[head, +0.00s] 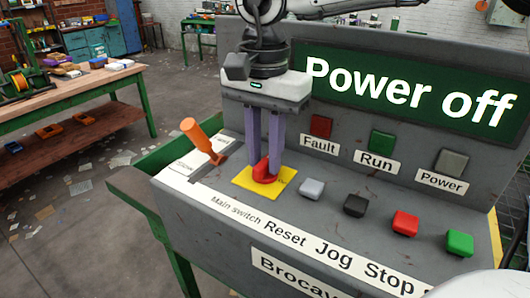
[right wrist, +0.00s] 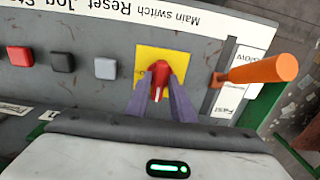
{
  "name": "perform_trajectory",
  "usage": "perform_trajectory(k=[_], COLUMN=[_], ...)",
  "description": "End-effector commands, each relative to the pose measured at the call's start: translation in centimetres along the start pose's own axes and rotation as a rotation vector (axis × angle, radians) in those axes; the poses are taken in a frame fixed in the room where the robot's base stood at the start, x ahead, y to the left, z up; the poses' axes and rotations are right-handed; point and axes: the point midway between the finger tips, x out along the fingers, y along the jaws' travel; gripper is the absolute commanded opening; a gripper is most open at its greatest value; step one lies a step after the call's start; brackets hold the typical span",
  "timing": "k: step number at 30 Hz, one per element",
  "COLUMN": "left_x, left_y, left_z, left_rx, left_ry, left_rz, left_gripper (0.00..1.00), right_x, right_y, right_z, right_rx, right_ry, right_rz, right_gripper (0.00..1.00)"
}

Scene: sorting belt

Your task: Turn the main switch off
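The main switch (head: 265,174) is a red rotary knob on a yellow plate (head: 244,179), above the "Main switch" label on the grey console. My right gripper (head: 265,165) points down over it, with its two purple fingers on either side of the red handle. In the right wrist view the fingertips press in close on both sides of the main switch (right wrist: 160,78), and its handle lies roughly in line with the fingers. The fingers hide part of the knob. The green display (head: 405,90) reads "Power off". My left gripper is not in view.
An orange lever (head: 200,138) stands in a slot just left of the switch. Grey (head: 312,188), black (head: 355,204), red (head: 405,222) and green (head: 459,242) buttons run to the right. Fault, Run and Power lamps look unlit. A workbench (head: 75,92) stands at the left.

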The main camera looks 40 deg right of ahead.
Motion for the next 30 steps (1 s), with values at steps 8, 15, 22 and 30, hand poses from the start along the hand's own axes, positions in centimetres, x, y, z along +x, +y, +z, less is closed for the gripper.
perform_trajectory(k=[8, 15, 22, 30], left_x=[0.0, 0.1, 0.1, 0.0], left_y=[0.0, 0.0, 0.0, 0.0], left_z=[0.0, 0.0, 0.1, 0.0], left_rx=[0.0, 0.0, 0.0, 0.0], left_ry=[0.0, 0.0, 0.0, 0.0], left_rz=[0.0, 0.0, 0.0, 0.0], left_gripper=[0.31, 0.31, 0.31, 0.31], right_x=[0.0, -1.5, -6.1, -9.8], right_y=[0.0, -0.1, -0.1, -0.1], right_z=[0.0, 0.0, 0.0, 0.0], right_rx=[0.002, 0.003, 0.003, 0.002], right_ry=[-0.001, 0.001, 0.001, 0.001], right_rz=[0.001, -0.003, -0.004, -0.002], right_gripper=[0.33, 0.33, 0.33, 0.33])
